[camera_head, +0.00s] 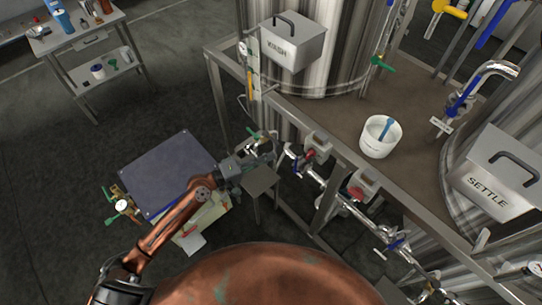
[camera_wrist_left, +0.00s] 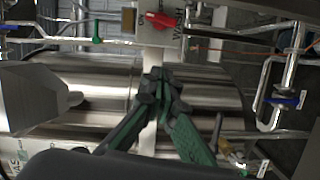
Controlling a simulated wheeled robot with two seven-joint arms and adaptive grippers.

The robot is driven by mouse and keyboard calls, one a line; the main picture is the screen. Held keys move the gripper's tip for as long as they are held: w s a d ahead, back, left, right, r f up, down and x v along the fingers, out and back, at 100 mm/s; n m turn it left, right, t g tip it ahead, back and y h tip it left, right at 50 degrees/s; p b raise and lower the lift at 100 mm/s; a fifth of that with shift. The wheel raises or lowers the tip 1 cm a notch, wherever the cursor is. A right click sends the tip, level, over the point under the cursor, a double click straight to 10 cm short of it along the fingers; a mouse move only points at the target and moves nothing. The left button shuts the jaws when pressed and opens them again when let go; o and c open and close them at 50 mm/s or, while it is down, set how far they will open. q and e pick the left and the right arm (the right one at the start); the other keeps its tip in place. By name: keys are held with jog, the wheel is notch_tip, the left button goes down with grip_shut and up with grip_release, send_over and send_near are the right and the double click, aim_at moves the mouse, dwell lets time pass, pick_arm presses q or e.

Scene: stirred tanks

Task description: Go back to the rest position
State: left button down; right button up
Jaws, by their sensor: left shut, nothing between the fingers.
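My left arm reaches in from the lower left in the head view. Its gripper (camera_head: 258,150) is beside the pipework at the lower edge of the steel tank stand. In the left wrist view the two dark green fingers of the left gripper (camera_wrist_left: 157,84) meet at their tips, shut and empty. Behind them are a steel tank and a pale upright strip; I cannot tell whether the tips touch anything. My right gripper does not show in either view.
The tank stand (camera_head: 335,125) carries a white bucket (camera_head: 378,140), a grey WASH box (camera_head: 293,42) and a SETTLE box (camera_head: 497,172). Pipes with valves run along its front. A dark-topped cart (camera_head: 168,172) stands beside my arm. A side table (camera_head: 75,38) is upper left, with clear floor between.

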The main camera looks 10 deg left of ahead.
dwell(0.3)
